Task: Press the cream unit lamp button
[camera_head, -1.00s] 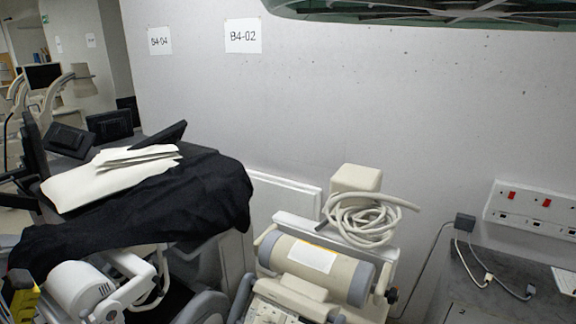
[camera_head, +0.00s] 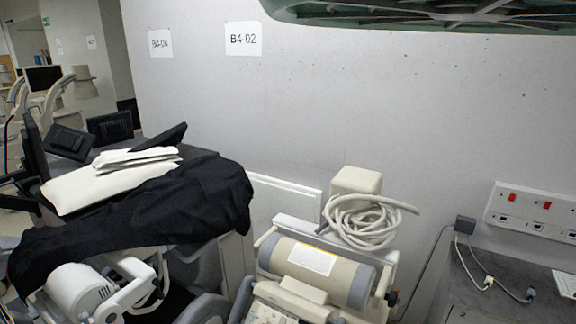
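A cream unit (camera_head: 358,285) stands at the bottom middle, with a cream and grey cylinder lying across it and a white label on the cylinder. A cream box and a coiled pale hose (camera_head: 362,222) sit on top at its back. A panel with small keys (camera_head: 268,313) shows at the bottom edge and is partly cut off. I cannot tell a lamp button among the keys. My gripper is not in view.
A cart covered by a black cloth (camera_head: 205,195), with folded white sheets (camera_head: 75,188) on it, stands at left. A white machine (camera_head: 80,290) is below it. A grey counter (camera_head: 510,265) with cables and a socket strip (camera_head: 535,210) is at right. A dark green ribbed object (camera_head: 430,15) hangs at the top.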

